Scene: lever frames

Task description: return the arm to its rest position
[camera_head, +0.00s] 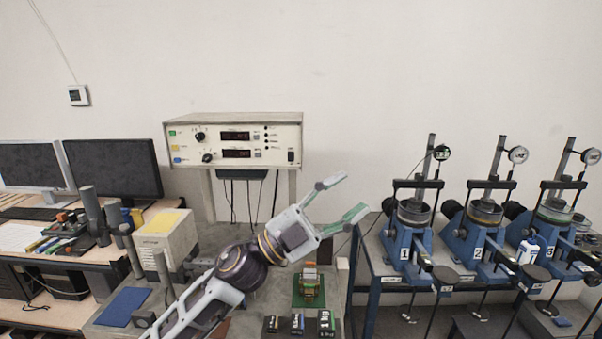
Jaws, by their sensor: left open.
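My left arm (240,270) reaches up from the bottom of the head view, slanting to the right. Its gripper (343,197) is open and empty, with its two green-padded fingers spread apart. The fingertips are in front of the pale wall, between the instrument box and the blue lever frames. My right gripper does not show.
A cream instrument box (234,142) stands behind. Blue lever frames (407,235) with dial gauges stand on a bench at right. Below the gripper, a small item sits on a green mat (309,303) near several dark weights (297,324). Monitors (114,168) stand at left.

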